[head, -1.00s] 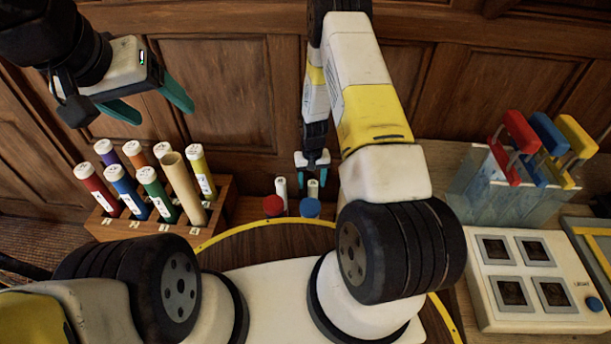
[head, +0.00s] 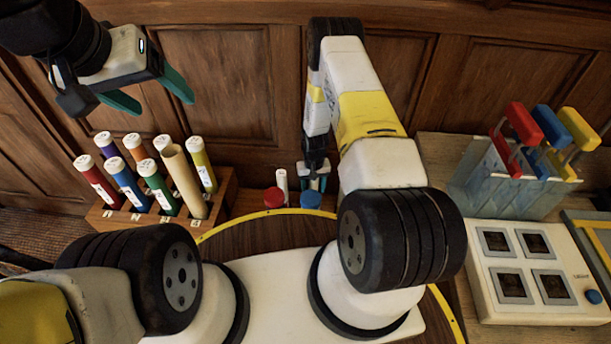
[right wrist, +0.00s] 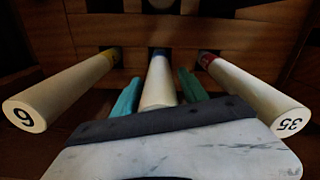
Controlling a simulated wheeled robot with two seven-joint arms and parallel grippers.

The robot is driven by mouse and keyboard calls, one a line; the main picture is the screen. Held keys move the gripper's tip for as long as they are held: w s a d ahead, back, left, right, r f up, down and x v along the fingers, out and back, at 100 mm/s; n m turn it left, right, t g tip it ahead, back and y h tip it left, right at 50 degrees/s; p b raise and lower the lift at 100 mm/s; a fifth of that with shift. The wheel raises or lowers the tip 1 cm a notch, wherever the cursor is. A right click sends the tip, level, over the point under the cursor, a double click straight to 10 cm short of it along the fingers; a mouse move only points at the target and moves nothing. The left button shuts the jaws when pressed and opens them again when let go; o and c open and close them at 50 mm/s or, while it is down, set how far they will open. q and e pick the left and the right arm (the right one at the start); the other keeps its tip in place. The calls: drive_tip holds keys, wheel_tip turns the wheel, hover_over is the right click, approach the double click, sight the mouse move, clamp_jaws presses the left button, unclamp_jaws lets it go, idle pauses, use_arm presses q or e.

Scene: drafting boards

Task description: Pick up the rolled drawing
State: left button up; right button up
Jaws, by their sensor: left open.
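A white roll (right wrist: 158,85) stands between the green fingers of my right gripper (right wrist: 160,96) in the right wrist view. Small gaps show on both sides of it, so the gripper looks open around it. Its near end is hidden by the gripper body; a blue band shows at its far end. White rolls marked 6 (right wrist: 60,92) and 35 (right wrist: 250,90) flank it, with yellow and red bands. In the head view my right gripper (head: 314,180) is small and low by the wooden wall. My left gripper (head: 165,103) is open and empty, high at the left.
A wooden rack (head: 150,222) with several coloured tubes and a plain tan tube (head: 184,182) stands below my left gripper. A white button box (head: 530,265) and a coloured-handled holder (head: 500,190) stand at right.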

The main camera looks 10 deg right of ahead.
clamp_jaws()
drive_tip(key=shift+r, duration=0.1)
